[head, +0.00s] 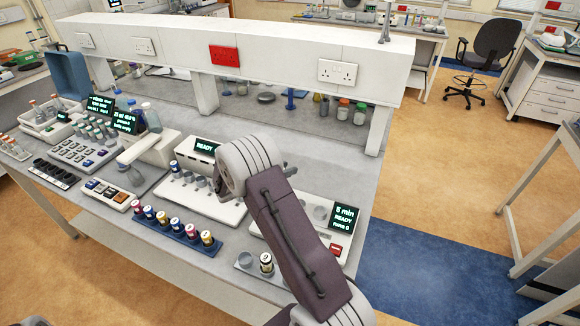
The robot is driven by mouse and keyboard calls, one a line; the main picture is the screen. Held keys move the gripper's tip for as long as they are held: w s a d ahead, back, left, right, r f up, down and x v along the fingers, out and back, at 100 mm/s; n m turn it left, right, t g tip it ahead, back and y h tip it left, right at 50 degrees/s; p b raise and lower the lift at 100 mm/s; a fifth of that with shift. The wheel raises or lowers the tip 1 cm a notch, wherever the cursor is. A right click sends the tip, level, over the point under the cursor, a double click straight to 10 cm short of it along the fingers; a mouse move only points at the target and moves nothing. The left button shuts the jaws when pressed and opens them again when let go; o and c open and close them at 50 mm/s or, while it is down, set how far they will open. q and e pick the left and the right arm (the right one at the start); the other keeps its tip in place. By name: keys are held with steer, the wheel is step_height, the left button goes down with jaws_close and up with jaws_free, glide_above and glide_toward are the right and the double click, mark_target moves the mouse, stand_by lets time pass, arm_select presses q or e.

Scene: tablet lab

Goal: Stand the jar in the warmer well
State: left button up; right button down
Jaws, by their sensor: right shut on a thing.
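My right arm comes in from the bottom right, and its gripper (224,190) is down at the white block with the green READY display (205,147). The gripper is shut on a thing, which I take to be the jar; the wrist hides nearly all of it. Round wells (188,177) show in the block's top, just left of the gripper. A small jar with a dark blue cap (175,167) stands at the block's left end. I cannot tell whether the held thing is in a well or above it. My left gripper is not in view.
A blue rack of vials with coloured caps (178,228) lies in front. A small grey holder (246,262) has a white-labelled vial (266,262). A "5 min READY" device (343,218) stands right, partly behind my arm. A white shelf beam (270,58) spans the bench behind.

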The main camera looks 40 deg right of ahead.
step_height(320, 180, down, 7)
steer(key=b, duration=0.4)
steer(key=shift+w+a+r+b, duration=0.1)
steer(key=shift+w+r+b, duration=0.1)
steer(key=shift+b, duration=0.2)
steer(key=shift+f, duration=0.15)
steer(key=shift+f+b, duration=0.6)
steer(key=c, duration=1)
jaws_free()
